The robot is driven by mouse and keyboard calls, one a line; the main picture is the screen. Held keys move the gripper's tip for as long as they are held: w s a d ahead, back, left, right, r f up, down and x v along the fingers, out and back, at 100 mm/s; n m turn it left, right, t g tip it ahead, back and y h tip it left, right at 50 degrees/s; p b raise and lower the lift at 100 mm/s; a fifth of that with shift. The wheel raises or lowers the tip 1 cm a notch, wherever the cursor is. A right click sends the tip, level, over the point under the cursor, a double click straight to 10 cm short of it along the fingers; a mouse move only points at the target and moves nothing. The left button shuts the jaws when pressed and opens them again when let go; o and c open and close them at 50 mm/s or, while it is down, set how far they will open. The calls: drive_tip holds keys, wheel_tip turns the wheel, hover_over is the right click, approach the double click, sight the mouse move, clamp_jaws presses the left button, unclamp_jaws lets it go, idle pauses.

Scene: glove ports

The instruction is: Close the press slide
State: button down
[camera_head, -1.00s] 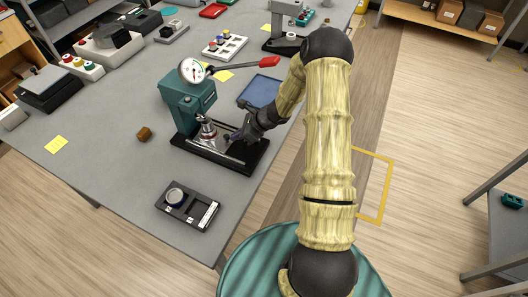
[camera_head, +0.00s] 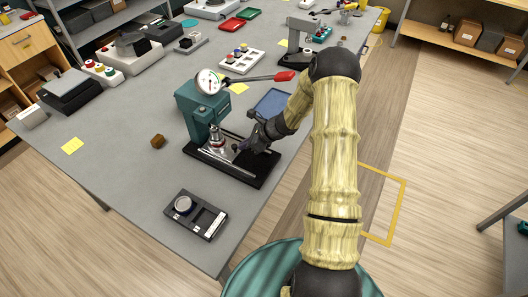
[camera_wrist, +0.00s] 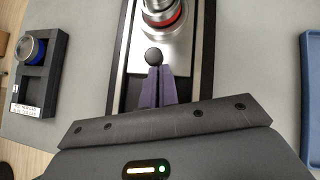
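The teal press (camera_head: 203,108) stands on the grey table, with a dial gauge and a red-handled lever. Its slide (camera_wrist: 168,50) is a silver plate on a black base with rails, carrying a silver cylindrical part (camera_wrist: 160,12) with a red ring. In the head view the part (camera_head: 216,138) is at the press's front, close to the teal body. A black knob (camera_wrist: 153,56) is on the slide's near end. My gripper (camera_wrist: 159,70) is at the slide's near end, its purple fingers together, tips right at the knob. Whether they touch it is unclear.
A dark tray (camera_head: 209,220) with a round silver-and-blue piece lies in front of the press. A brown block (camera_head: 157,141) and a yellow note (camera_head: 73,145) lie to the left. A blue tray (camera_head: 273,102) lies behind my gripper. The lever (camera_head: 283,76) reaches out above.

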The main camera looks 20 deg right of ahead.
drive_tip(key=s+d, duration=0.1)
drive_tip(key=d, duration=0.1)
drive_tip(key=s+d, duration=0.1)
drive_tip(key=d, duration=0.1)
drive_tip(key=shift+s+r, duration=0.35)
drive_tip(key=b+v, duration=0.2)
drive_tip(key=v, duration=0.6)
drive_tip(key=shift+s+d+r, duration=0.2)
drive_tip(key=shift+r, duration=0.05)
drive_tip(key=shift+s+d, duration=0.1)
drive_tip(key=s+a+r+n+g+h, duration=0.1)
drive_tip(key=s+a+r+n+h, duration=0.2)
drive_tip(key=s+n, duration=0.7)
drive_tip(key=s+a+r+n+g+h, duration=0.1)
drive_tip(key=s+a+r+n+h, duration=0.3)
drive_tip(key=n, duration=1.1)
drive_tip(key=s+a+r, duration=0.2)
drive_tip(key=s+a, duration=0.2)
drive_tip(key=s, duration=0.2)
drive_tip(key=shift+r, duration=0.4)
